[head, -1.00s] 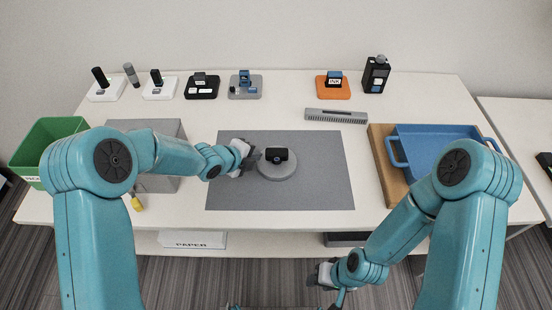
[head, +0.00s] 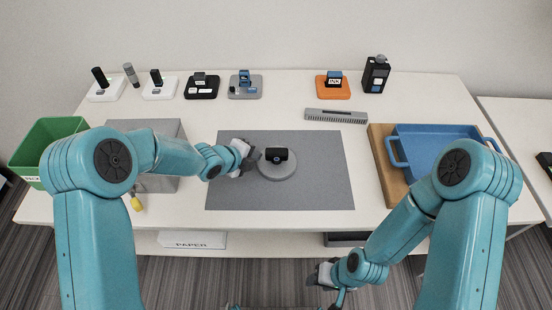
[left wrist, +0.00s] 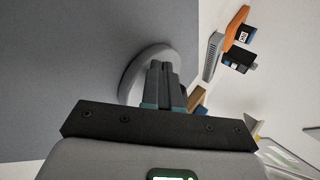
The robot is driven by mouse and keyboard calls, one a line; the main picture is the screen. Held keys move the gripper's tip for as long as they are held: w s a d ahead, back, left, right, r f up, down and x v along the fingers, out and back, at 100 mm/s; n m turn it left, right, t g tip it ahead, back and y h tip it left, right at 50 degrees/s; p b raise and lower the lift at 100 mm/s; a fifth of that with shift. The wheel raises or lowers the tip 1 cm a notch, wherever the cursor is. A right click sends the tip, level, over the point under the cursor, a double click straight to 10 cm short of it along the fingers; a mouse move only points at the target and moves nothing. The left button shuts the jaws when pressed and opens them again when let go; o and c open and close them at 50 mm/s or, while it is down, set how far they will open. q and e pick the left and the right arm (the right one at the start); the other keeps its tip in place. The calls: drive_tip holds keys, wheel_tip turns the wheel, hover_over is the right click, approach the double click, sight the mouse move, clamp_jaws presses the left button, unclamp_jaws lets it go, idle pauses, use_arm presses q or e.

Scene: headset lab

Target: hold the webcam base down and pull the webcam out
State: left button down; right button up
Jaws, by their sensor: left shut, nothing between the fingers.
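The black webcam (head: 277,154) sits upright on its round grey base (head: 282,173), on the dark grey mat in the middle of the table. My left gripper (head: 254,158) is just left of the base, with its fingers shut and empty. In the left wrist view the closed fingers (left wrist: 164,82) lie in front of the base (left wrist: 134,76), whose rim shows beside them. The webcam is hidden there, and I cannot tell whether the fingers touch the base. My right gripper (head: 328,285) is low, in front of the table edge, with its fingers too unclear to read.
The grey mat (head: 325,190) is otherwise clear. A blue tray (head: 437,150) on a brown board stands to the right. A grey slotted bar (head: 336,116) lies behind the mat. A grey box (head: 150,130) and a green bin (head: 42,140) are at left. Several small devices line the back.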

drive_tip(key=shift+f+b, duration=0.35)
drive_tip(key=shift+f, duration=0.05)
idle(0.4)
drive_tip(key=shift+o, duration=0.3)
idle(0.8)
drive_tip(key=o, duration=0.3)
drive_tip(key=shift+w, duration=0.15)
drive_tip(key=shift+o, duration=0.2)
drive_tip(key=w+a+r+m, duration=0.1)
drive_tip(key=w+a+r, duration=0.2)
drive_tip(key=w+r, duration=0.2)
drive_tip(key=w+a+r+m+g+h, duration=0.1)
drive_tip(key=w+a+r+m, duration=0.1)
drive_tip(key=w+r, duration=0.3)
drive_tip(key=w+a+r+m, duration=0.2)
drive_tip(key=w+a+r, duration=0.2)
drive_tip(key=r, duration=0.2)
drive_tip(key=shift+w+a+r+h, duration=0.25)
drive_tip(key=shift+w+r+h, duration=0.05)
drive_tip(key=shift+w+r, duration=0.1)
drive_tip(key=w+r+m, duration=0.4)
drive_tip(key=w+m, duration=0.1)
drive_tip(key=w, duration=0.5)
drive_tip(key=m+y, duration=0.2)
drive_tip(key=m, duration=0.4)
approach(277, 151)
drive_tip(key=shift+t, duration=0.3)
drive_tip(key=x, duration=1)
drive_tip(key=shift+s+f, duration=0.15)
drive_tip(key=shift+s, duration=0.1)
